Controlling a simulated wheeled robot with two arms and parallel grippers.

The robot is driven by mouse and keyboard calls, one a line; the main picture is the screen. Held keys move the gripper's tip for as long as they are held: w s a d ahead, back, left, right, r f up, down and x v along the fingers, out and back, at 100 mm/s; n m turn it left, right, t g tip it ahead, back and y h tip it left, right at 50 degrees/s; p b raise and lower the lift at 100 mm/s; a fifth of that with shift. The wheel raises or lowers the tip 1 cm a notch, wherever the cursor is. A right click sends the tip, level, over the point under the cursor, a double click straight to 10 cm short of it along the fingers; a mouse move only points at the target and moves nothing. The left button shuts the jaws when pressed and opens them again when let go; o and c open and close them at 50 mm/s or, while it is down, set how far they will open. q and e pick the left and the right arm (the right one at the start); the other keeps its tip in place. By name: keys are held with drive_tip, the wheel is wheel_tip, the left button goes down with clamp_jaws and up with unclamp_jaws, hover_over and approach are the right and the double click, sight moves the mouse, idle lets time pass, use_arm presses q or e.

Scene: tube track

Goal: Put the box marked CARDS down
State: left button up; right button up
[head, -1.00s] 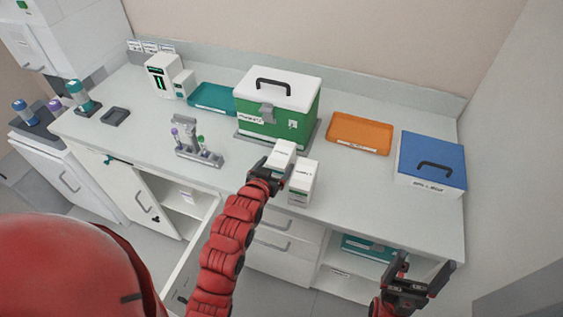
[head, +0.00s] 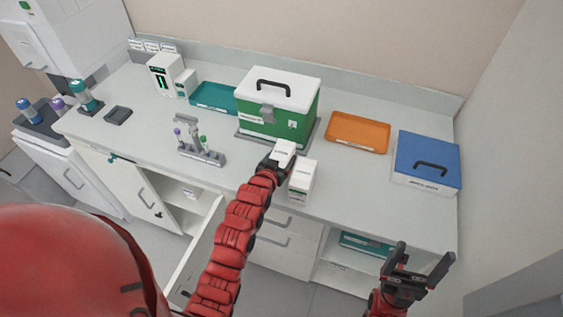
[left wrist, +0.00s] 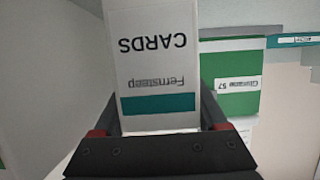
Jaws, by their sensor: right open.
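The white box marked CARDS (left wrist: 155,60) fills the middle of the left wrist view, its lettering upside down and a teal band near the gripper. My left gripper (left wrist: 160,118) has its fingers on both sides of it. In the head view the held box (head: 284,148) is at the counter's front part, before the green case. The arm partly hides it, and I cannot tell whether it touches the counter. My right gripper (head: 421,264) is open and empty, in front of the counter's right part.
A similar white box (head: 302,180) stands close to the right of the held box. The green case (head: 275,108) is behind. A tube rack (head: 203,155) is to the left; an orange tray (head: 357,133) and blue-lidded box (head: 428,160) are right. Bare counter lies between.

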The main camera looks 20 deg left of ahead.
use_arm(q)
drive_tip(key=c, duration=0.7)
drive_tip(key=shift+r, duration=0.1)
